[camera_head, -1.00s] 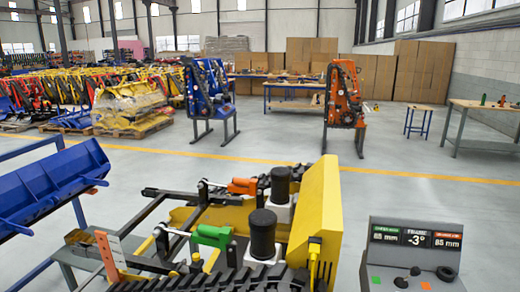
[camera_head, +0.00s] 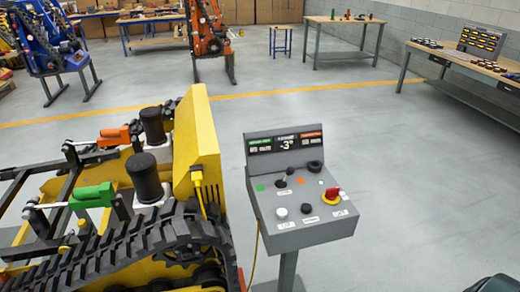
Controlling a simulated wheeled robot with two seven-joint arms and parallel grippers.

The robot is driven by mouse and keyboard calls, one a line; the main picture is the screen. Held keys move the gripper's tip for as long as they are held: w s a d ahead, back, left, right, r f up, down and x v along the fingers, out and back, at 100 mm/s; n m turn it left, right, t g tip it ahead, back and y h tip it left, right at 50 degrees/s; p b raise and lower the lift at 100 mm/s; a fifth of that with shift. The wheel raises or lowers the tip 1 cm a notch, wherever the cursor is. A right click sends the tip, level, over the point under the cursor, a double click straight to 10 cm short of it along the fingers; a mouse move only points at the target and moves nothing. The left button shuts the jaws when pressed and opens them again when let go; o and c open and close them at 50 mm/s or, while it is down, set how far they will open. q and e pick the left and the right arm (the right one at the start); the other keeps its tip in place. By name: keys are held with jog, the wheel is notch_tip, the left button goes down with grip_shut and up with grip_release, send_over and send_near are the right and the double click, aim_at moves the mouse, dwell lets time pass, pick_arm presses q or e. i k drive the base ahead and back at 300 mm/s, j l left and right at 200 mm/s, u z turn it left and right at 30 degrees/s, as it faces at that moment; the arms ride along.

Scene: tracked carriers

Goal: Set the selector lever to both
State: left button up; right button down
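A grey control console (camera_head: 290,233) stands right of centre on a post. On its sloped top, a small lever with a dark knob (camera_head: 285,178), which looks like the selector lever, stands between a green mark (camera_head: 260,187) and an orange mark (camera_head: 300,181). The lever leans slightly; its exact setting is too small to tell. The console display (camera_head: 285,142) shows a green field, a "-3°" reading and an orange field.
The console also has a red stop button (camera_head: 331,195), a white button (camera_head: 281,213) and black knobs (camera_head: 315,166). A yellow tracked carrier (camera_head: 205,135) with green (camera_head: 92,196) and orange (camera_head: 115,136) cylinders stands close on its left. Floor right of the console is clear.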

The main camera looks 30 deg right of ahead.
aim_at(290, 171)
jog(key=z, duration=1.25)
